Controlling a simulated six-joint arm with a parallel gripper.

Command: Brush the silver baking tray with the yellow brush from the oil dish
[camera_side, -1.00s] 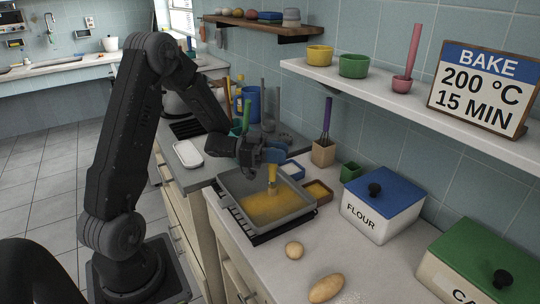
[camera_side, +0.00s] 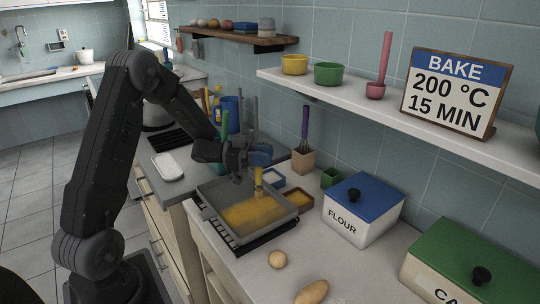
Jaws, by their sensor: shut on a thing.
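The silver baking tray (camera_side: 209,203) sits on a dark rack on the counter, with a yellow oily layer over much of its floor. My gripper (camera_side: 257,157) is shut on the yellow brush (camera_side: 258,180) above the back right part of the tray. The brush hangs roughly upright, bristles down. I cannot tell whether its tip touches the tray floor. The oil dish (camera_side: 299,197), a brown dish with yellow oil, stands just right of the tray.
A blue-rimmed white dish (camera_side: 272,177) stands behind the tray. A wooden holder (camera_side: 303,160) with a purple whisk, a small green pot (camera_side: 330,178) and the flour box (camera_side: 350,217) stand to the right. A round roll (camera_side: 277,259) and a potato-like loaf (camera_side: 312,291) lie in front. A shelf (camera_side: 400,98) overhangs the right.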

